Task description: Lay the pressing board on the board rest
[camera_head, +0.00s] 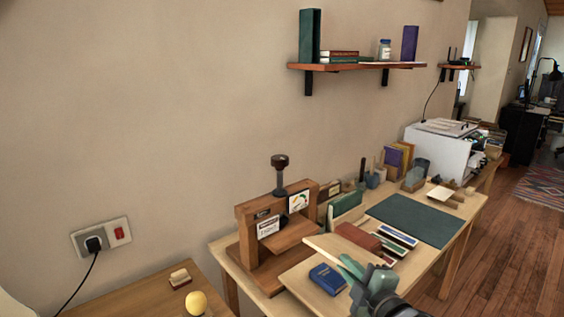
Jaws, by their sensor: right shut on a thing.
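My right gripper (352,268) comes in from the bottom, right of centre, with teal fingers. It is shut on a pale flat wooden board (326,246), which looks like the pressing board. The board is over the near part of the workbench, behind a blue book (327,279). The gripper hides part of the board, and I cannot tell its exact height above the bench. I cannot clearly identify the board rest. My left gripper is not in view.
A wooden book press (271,243) stands left of the board. A dark green mat (415,219) lies mostly bare on the bench. A brownish-red book (358,237) and several thin books lie near the board. A yellow ball (196,303) is on the left table.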

